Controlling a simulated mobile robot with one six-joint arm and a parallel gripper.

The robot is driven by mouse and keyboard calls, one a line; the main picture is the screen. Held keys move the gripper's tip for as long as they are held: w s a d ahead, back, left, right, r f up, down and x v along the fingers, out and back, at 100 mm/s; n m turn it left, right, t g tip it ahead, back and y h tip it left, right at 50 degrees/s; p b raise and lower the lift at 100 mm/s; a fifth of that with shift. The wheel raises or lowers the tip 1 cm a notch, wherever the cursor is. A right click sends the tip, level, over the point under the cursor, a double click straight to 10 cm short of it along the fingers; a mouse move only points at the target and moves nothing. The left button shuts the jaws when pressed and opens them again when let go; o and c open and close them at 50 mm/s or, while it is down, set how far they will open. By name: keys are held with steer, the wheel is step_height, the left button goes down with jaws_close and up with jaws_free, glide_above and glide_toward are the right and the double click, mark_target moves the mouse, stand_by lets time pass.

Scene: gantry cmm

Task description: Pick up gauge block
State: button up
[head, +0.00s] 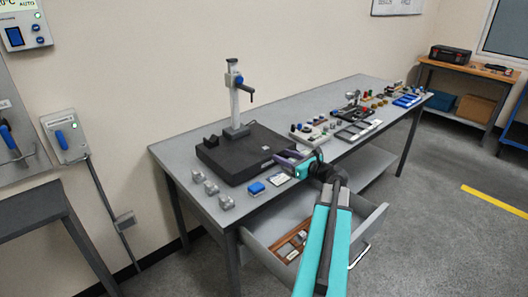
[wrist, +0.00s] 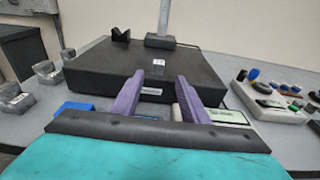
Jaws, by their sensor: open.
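My gripper (head: 288,157) is open and empty, with two purple fingers that show apart in the wrist view (wrist: 160,80). It is at the front edge of the black surface plate (head: 230,165), which fills the middle of the wrist view (wrist: 110,68). A small white marked piece (wrist: 158,63) lies on the plate beyond the fingertips; I cannot tell if it is a block or a label. A wooden case (head: 292,242) with small light pieces lies in the open drawer (head: 272,260) below my arm. I cannot tell for certain which piece is the gauge block.
A height stand (head: 235,100) rises from the plate. Several grey metal pieces (head: 211,187) and a blue block (head: 256,188) are on the grey table (head: 180,160). A device with a display (wrist: 220,115) is beside the right finger. Trays of small parts (head: 315,131) are farther right.

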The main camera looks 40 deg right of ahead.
mark_target(268, 149)
steer(key=w, duration=0.3)
steer(key=w+p, duration=0.1)
steer(key=w, duration=0.1)
steer(key=shift+w+d+f, duration=0.15)
steer(key=shift+d+f, duration=0.1)
steer(key=shift+f, duration=0.15)
steer(key=shift+w, duration=0.2)
steer(key=shift+w, duration=0.15)
steer(key=shift+w+f+p, duration=0.2)
steer(key=shift+w+p, duration=0.2)
steer(key=shift+w, duration=0.85)
steer(key=shift+w+f+p, duration=0.15)
steer(key=shift+w+p, duration=0.25)
steer(key=shift+w, duration=0.85)
jaws_close()
